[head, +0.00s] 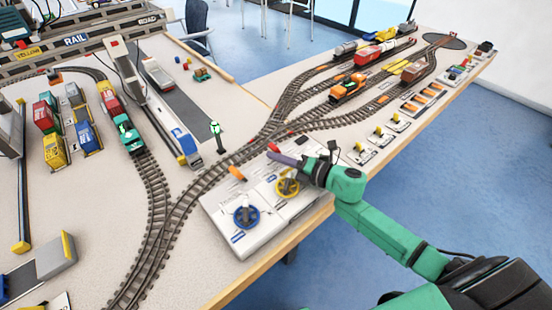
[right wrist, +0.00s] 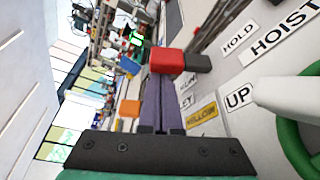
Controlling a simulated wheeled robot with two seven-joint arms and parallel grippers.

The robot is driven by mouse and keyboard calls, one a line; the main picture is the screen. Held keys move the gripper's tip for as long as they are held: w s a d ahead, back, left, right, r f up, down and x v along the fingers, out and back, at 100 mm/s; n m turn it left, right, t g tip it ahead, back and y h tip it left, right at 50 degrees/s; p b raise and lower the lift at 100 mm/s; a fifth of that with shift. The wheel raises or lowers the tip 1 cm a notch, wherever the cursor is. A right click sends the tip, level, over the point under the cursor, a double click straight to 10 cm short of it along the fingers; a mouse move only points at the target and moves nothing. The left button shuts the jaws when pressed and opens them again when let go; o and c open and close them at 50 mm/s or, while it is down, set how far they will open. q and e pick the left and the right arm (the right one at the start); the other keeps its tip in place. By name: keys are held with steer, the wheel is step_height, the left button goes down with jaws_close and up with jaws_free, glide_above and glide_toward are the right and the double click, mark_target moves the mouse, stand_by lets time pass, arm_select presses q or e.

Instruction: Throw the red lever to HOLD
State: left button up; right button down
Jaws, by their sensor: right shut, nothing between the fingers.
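The red lever (head: 273,147) stands at the far edge of the white control panel (head: 258,240). In the right wrist view its red block-shaped knob (right wrist: 167,61) shows with a dark grey piece on its right. A HOLD label (right wrist: 237,38) lies up and right of the knob, near a HOIST label (right wrist: 285,32). My right gripper (head: 271,155) is shut and empty, with its purple fingers reaching left over the panel. In the right wrist view the fingertips (right wrist: 165,77) are right at the red knob; whether they touch it I cannot tell. My left gripper is out of view.
An orange lever (head: 237,172) stands to the left on the panel. A blue handwheel (head: 246,215) and a yellow handwheel (head: 287,187) are nearer the front. A signal post (head: 216,135) and tracks lie just beyond the panel.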

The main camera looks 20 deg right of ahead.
stand_by(0.3)
steer(key=shift+w+d+r+m+y+b, duration=0.15)
steer(key=shift+d+m+y+b, duration=0.15)
steer(key=shift+m, duration=0.3)
steer(key=shift+w+d+r+m+b, duration=0.2)
steer(key=shift+d+m+b, duration=0.2)
steer(key=shift+m, duration=0.2)
steer(key=shift+w+d+r, duration=0.1)
steer(key=shift+d+r, duration=0.1)
steer(key=shift+d, duration=0.05)
